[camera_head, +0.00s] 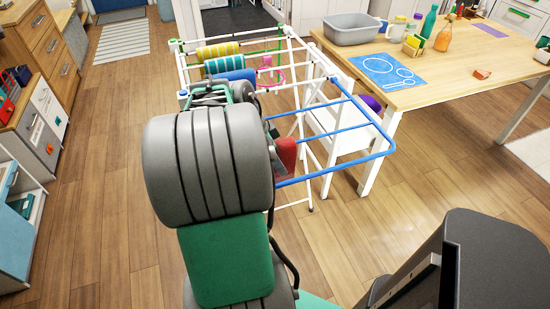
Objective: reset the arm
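My arm (222,165) rises from the bottom middle of the view in grey and green links. It stretches forward, with its far links (243,90) at the near side of the drying rack. The fingers of my gripper are hidden behind the arm's links, so I cannot see whether they hold anything. The drying rack (342,108) is a folding frame with white, green and blue bars. Rolled striped towels (220,58) and a blue roll (233,75) lie across its far part. A red thing (286,153) shows just right of my arm, partly hidden.
A wooden table (450,75) stands at the right with a grey basin (352,28), bottles, cups and a blue mat (388,71). A white chair (335,125) is between rack and table. Drawer cabinets (42,125) line the left. Wooden floor (105,190) is clear left of my arm.

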